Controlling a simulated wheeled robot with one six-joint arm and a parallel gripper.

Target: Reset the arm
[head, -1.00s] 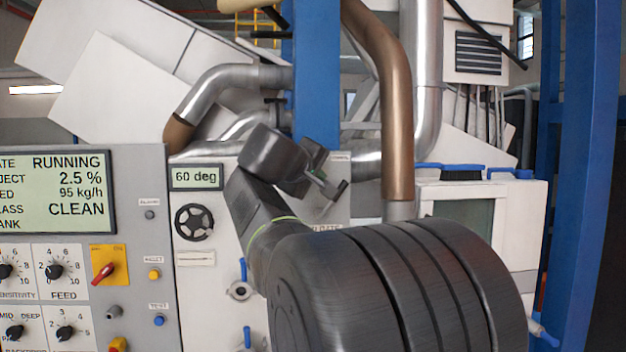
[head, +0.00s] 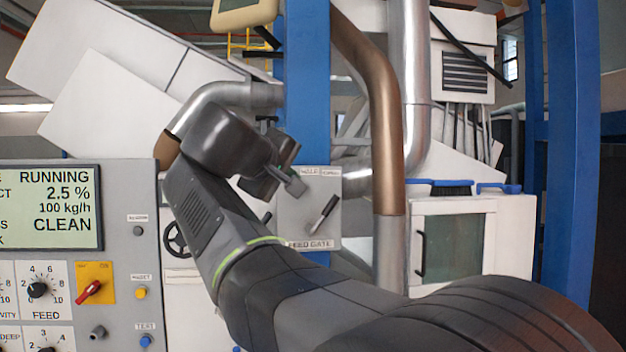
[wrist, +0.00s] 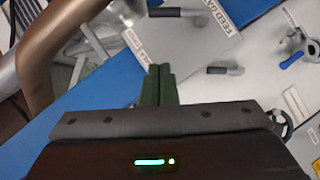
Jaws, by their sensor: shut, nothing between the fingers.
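The feed gate plate carries a dark lever handle (head: 325,209), tilted up to the right. My gripper is apart from that handle. In the wrist view, the feed gate label (wrist: 222,17) and dark handles lie beyond the fingers. My arm crosses the head view from the lower right and hides part of the machine front.
A control panel (head: 118,240) with a display reading RUNNING, 2.5 %, 100 kg/h and CLEAN stands at left. A blue column (head: 306,90) rises behind my gripper. A brown pipe (head: 386,130) and a windowed white cabinet (head: 485,240) stand to the right.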

